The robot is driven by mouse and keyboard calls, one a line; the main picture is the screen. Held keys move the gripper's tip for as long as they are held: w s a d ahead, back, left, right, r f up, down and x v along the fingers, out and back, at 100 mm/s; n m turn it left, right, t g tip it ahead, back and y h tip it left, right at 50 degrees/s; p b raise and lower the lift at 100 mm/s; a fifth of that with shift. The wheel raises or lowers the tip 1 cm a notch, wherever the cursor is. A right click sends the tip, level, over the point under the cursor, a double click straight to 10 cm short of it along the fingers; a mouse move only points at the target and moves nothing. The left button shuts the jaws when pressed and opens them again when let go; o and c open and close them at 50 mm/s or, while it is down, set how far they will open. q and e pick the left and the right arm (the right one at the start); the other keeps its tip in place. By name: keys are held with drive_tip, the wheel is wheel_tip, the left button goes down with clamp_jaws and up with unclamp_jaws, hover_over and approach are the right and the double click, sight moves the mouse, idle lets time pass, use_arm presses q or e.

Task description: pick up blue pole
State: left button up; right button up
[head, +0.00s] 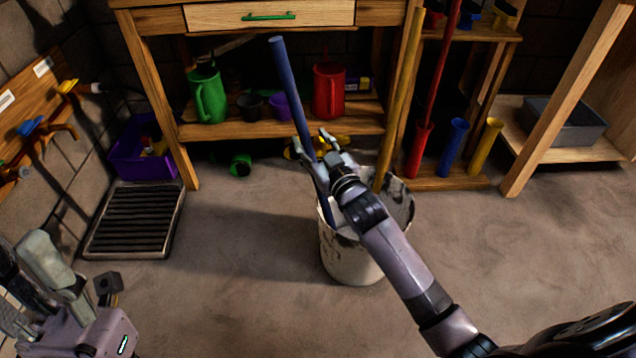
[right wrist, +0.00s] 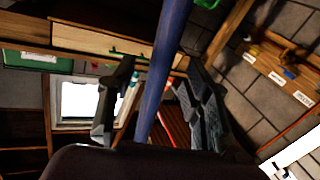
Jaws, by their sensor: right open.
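The blue pole (head: 289,85) leans up to the left out of a white, dark-stained bucket (head: 352,258) on the floor. My right gripper (head: 322,158) is at the pole's middle, above the bucket rim. In the right wrist view the blue pole (right wrist: 166,65) passes between the two spread fingers of my right gripper (right wrist: 158,80), which is open. A gap shows between the pole and each finger. The pole's lower end is hidden inside the bucket. My left gripper (head: 60,275) is at the lower left of the head view, away from the pole; its jaw state is unclear.
A yellow pole (head: 402,90) also stands in the bucket. A wooden workbench (head: 165,95) behind holds a green watering can (head: 207,97) and a red jug (head: 328,92). Red, blue and yellow tubes stand in a rack at right. A dark grate (head: 135,220) lies left; the floor between is clear.

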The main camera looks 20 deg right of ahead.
sight(306, 136)
drive_tip(key=w, duration=0.1)
drive_tip(key=w+b, duration=0.1)
drive_tip(key=w, duration=0.1)
drive_tip(key=shift+w+a+f+b, duration=0.2)
drive_tip(key=shift+w+a+b, duration=0.1)
drive_tip(key=shift+w+b, duration=0.1)
drive_tip(key=shift+w, duration=0.35)
drive_tip(key=shift+r, duration=0.1)
drive_tip(key=shift+c, duration=0.5)
drive_tip(key=shift+c, duration=1.3)
drive_tip(key=c, duration=0.7)
clamp_jaws()
